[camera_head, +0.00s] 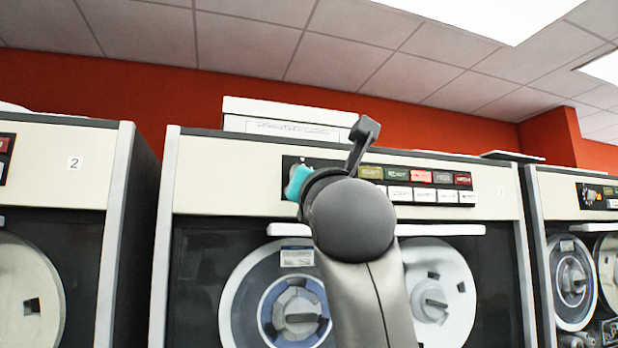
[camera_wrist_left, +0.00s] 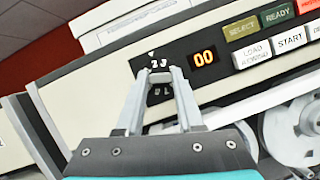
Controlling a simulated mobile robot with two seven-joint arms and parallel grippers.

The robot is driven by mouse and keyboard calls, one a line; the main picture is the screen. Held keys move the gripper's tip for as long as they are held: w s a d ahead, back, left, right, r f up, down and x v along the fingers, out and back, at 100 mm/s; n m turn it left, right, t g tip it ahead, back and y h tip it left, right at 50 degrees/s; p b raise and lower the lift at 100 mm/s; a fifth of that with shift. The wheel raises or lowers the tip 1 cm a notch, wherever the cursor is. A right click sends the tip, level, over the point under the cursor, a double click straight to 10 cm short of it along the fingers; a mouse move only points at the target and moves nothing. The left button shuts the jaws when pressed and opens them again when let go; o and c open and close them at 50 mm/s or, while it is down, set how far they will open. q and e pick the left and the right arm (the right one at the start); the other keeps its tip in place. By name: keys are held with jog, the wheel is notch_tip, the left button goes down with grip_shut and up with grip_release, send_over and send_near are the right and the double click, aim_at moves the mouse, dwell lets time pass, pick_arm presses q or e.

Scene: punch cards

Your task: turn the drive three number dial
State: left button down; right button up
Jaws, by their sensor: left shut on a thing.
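The middle tape drive (camera_head: 230,182) faces me, with a black control strip and two reels. Its number dial (camera_wrist_left: 160,70) is on the dark panel (camera_wrist_left: 137,65), just left of a lit orange display (camera_wrist_left: 204,57) that reads 00. My left gripper (camera_wrist_left: 162,78) is shut on the dial, one finger on each side. In the head view, my left gripper (camera_head: 298,181) shows mostly as a teal part at the strip's left end, and my arm hides the dial.
Coloured and white buttons (camera_head: 420,186) run along the strip to the right of the display. A drive labelled 2 (camera_head: 74,163) stands at the left, another (camera_head: 556,212) at the right. A white box (camera_head: 290,118) lies on top of the middle drive.

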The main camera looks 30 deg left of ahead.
dwell(0.4)
pick_arm(q)
jog(key=c, duration=0.5)
grip_release()
jog(key=shift+c, duration=0.2)
jog(key=b+v, duration=0.4)
jog(key=v, duration=1.1)
jog(key=shift+f, duration=0.15)
